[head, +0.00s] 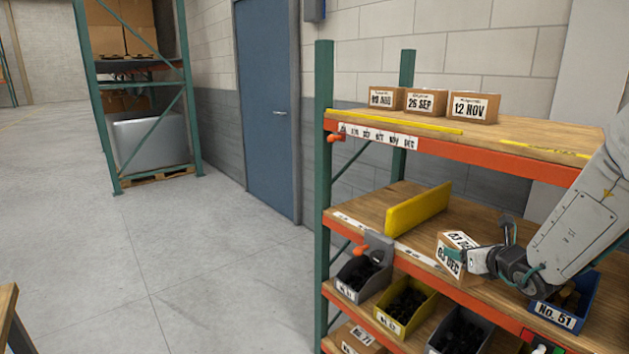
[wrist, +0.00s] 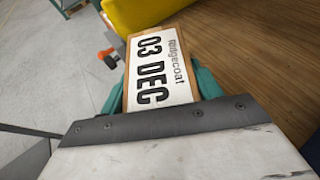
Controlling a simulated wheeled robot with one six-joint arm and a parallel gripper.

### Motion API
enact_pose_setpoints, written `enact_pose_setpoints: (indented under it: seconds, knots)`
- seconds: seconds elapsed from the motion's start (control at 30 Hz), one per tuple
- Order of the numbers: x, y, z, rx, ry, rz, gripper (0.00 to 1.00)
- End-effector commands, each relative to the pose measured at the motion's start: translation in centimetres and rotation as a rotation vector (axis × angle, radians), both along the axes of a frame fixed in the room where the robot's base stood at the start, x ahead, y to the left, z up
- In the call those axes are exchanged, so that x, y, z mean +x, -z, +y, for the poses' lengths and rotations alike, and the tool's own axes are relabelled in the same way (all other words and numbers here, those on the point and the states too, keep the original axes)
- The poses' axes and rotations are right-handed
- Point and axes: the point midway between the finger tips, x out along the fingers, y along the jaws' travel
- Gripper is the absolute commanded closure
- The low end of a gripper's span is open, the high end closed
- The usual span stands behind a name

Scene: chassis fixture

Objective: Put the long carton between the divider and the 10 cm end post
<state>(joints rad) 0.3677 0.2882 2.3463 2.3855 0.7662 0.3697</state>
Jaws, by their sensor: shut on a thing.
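The carton (head: 451,241), brown with a white "03 DEC" label, is at the middle shelf's front edge, right of the divider. My gripper (head: 478,260) is shut on it; in the wrist view the teal fingers (wrist: 163,92) flank the carton (wrist: 131,62). I cannot tell whether it touches the shelf. The yellow divider (head: 418,209) stands on the middle shelf, left of the carton; part of it shows in the wrist view (wrist: 145,12). A green upright (head: 323,180) stands at the shelf's left end; no marking shows whether it is the 10 cm end post.
Bare middle shelf (head: 372,203) lies left of the divider. An orange-and-grey fitting (head: 371,246) sits at its front edge. Three dated cartons (head: 425,102) stand on the top shelf (head: 515,132). Part bins (head: 404,303) fill the shelf below, and a blue bin (head: 563,309) is under my arm.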

Motion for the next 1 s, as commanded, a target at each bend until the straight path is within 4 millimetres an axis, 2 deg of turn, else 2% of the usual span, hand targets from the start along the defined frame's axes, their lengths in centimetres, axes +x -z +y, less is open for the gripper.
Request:
enact_pose_setpoints:
  seconds: [0.03, 0.2, 0.3, 0.4, 1.0]
  knots:
    - [0.9, 0.4, 2.1, 0.001, -0.012, -0.001, 0.76]
    - [2.5, 1.3, 7.4, 0.0, -0.056, -0.002, 0.76]
    - [2.6, 1.7, 9.8, 0.0, -0.098, -0.003, 0.76]
    - [2.6, 1.9, 11.0, 0.0, -0.12, -0.004, 0.76]
    - [2.6, 1.9, 11.4, 0.001, -0.127, -0.004, 0.76]
